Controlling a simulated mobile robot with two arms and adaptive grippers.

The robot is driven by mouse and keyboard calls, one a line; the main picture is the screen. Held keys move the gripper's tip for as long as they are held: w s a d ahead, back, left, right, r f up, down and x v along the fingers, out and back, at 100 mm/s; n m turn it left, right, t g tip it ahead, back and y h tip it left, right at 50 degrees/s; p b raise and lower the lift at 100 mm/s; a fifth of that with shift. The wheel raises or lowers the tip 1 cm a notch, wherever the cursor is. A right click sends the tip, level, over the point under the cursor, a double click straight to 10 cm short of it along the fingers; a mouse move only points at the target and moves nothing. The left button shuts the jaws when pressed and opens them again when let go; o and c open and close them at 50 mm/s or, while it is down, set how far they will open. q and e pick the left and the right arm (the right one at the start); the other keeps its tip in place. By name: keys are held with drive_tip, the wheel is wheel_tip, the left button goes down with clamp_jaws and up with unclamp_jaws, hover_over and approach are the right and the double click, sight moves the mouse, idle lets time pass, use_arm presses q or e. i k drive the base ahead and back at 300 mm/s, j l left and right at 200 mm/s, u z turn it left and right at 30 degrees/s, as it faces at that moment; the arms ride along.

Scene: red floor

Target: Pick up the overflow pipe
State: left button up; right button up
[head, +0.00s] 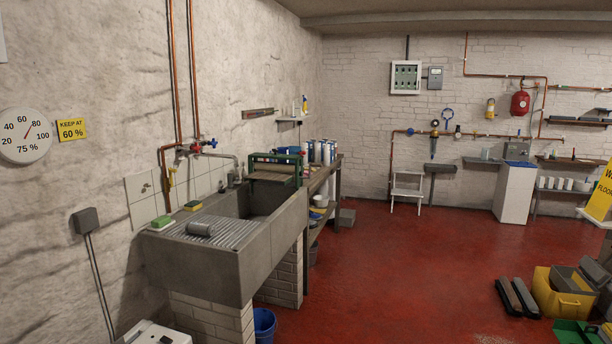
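A short grey cylinder (200,228) lies on its side on the ribbed drainboard (215,240) of a stone sink (225,265) at the left. It may be the overflow pipe, but I cannot tell for sure at this size. The basin (252,205) is at the far end of the sink, and its bottom is largely hidden by the front wall. A tap (232,160) reaches over it from the wall. Neither of my grippers is in view.
A green-framed roller device (275,168) stands at the basin's far end. Sponges (193,206) lie along the wall side. A blue bucket (264,325) stands below the sink. Red floor (400,265) is clear in the middle; a yellow mop bucket (562,294) is at the right.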

sight(231, 186)
drive_tip(key=i+u, duration=0.1)
drive_tip(key=i, duration=1)
drive_tip(key=i+l+u, duration=0.15)
drive_tip(key=i, duration=0.4)
drive_tip(key=i+l, duration=0.1)
drive_tip(key=i, duration=0.45)
drive_tip(key=i+l+u, duration=0.15)
drive_tip(key=i, duration=0.4)
